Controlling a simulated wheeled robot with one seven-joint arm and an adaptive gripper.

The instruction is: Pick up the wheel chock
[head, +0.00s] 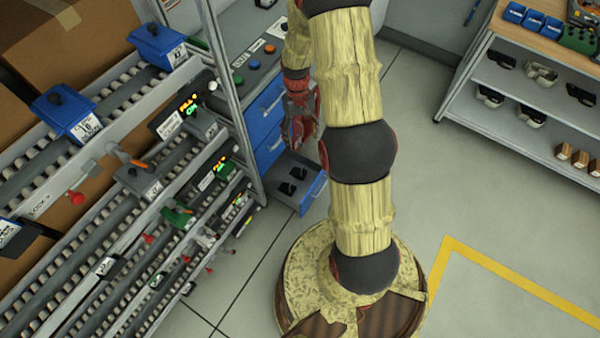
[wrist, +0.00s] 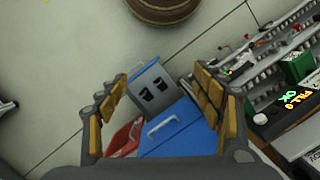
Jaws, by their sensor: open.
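My gripper (head: 297,120) hangs beside the blue drawer cabinet, above an open low drawer (head: 312,196). In the wrist view my gripper (wrist: 160,78) has its two fingers wide apart with nothing between them. The open drawer (wrist: 139,79) shows beyond the fingers, and two small dark objects (wrist: 147,94) lie in it. They also show in the head view (head: 287,188). Their shape is too small to tell whether one is the wheel chock. Small brown wedge-like blocks (head: 580,158) stand on the right shelf, apart from my gripper.
A roller rack (head: 120,190) with blue bins (head: 66,112) fills the left. Closed blue drawers (head: 268,138) sit beside my gripper. A red object (wrist: 122,138) lies near the left finger. A shelf unit (head: 520,120) stands right. The floor between is clear.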

